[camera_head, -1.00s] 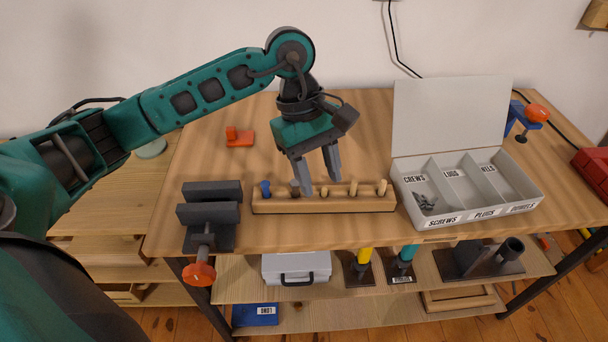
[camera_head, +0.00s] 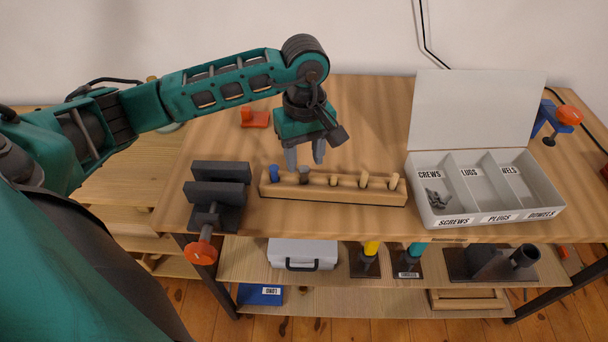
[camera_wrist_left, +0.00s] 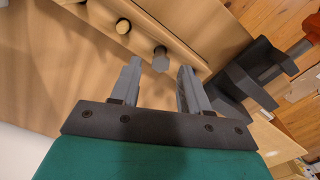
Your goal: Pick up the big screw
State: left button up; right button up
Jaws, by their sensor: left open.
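The wooden rack (camera_head: 335,190) lies on the workbench and holds several upright pegs. The big screw appears to be the dark grey, round-headed piece (camera_head: 304,175) in its left part, beside a blue peg (camera_head: 273,173). My left gripper (camera_head: 305,158) points down, open and empty, at the rack's back side near the grey screw. In the left wrist view the grey screw head (camera_wrist_left: 160,60) shows in the gap between the open fingertips (camera_wrist_left: 160,70), apparently apart from both. The screw's shaft is hidden in the rack. My right gripper is not in view.
A dark vise (camera_head: 218,195) stands left of the rack. An open sorting box (camera_head: 485,215) with small grey screws in its left compartment stands to the right. An orange piece (camera_head: 255,119) lies behind. The bench behind the rack is mostly clear.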

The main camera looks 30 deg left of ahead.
aim_at(304, 169)
pick_arm(q)
notch_tip(304, 169, down, 4)
jog(key=shift+f, duration=0.15)
jog(key=shift+c, duration=0.4)
grip_shut()
